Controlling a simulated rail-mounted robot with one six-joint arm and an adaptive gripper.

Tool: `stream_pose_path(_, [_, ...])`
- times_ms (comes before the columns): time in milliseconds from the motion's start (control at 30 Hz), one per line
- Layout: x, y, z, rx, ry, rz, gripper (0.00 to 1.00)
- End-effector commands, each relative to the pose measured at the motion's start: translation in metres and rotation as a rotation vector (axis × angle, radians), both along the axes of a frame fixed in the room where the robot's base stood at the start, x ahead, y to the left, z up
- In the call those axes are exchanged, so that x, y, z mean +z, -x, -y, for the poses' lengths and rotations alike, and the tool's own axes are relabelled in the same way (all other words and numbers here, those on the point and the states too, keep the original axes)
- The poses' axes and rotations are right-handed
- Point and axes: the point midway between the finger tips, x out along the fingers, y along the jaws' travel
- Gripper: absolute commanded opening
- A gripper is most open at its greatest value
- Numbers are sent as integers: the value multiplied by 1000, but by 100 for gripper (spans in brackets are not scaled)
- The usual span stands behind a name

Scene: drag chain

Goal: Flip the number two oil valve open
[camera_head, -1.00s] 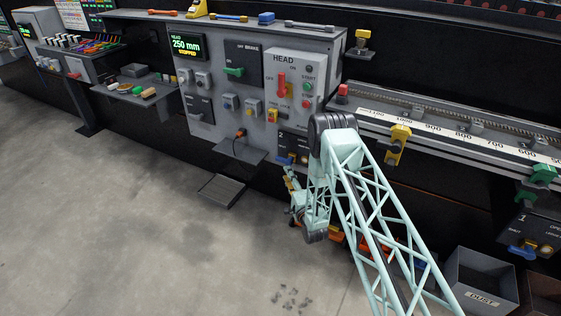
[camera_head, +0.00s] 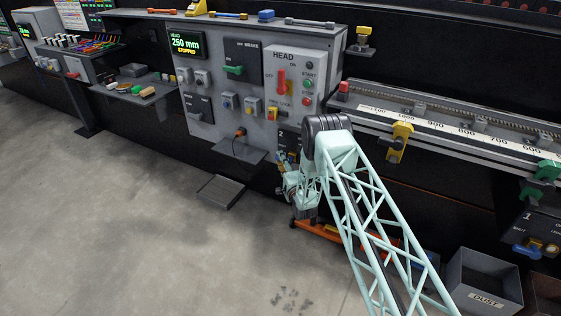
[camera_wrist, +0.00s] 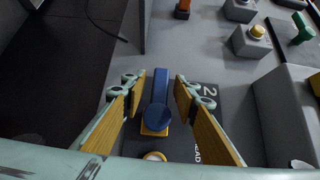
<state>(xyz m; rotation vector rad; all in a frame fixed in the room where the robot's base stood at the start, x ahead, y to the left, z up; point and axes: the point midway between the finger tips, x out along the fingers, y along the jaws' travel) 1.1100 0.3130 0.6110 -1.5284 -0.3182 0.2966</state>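The number two oil valve has a blue lever (camera_wrist: 158,90) on a square yellow base, on a dark plate marked 2 and HEAD (camera_wrist: 200,120), in the wrist view. My gripper (camera_wrist: 158,77) is open. Its two yellow-padded fingers stand on either side of the lever, with a visible gap on each side. In the head view the plate marked 2 (camera_head: 285,138) shows at the lower right of the grey panel. My gripper (camera_head: 284,166) is in front of it there, and my arm hides the lever.
The HEAD panel (camera_head: 297,75) with switches and buttons is above the valve. In the wrist view a grey block (camera_wrist: 285,110) stands close on the right. A small shelf (camera_head: 238,150) juts out left of the valve. A similar plate marked 1 with a blue lever (camera_head: 525,251) is far right.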

Motion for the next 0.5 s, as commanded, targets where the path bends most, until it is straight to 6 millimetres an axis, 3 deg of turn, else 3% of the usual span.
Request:
stream_pose_path(433, [1,-6,-2,0,0,0,27])
stream_pose_path(500, [1,-6,-2,0,0,0,23])
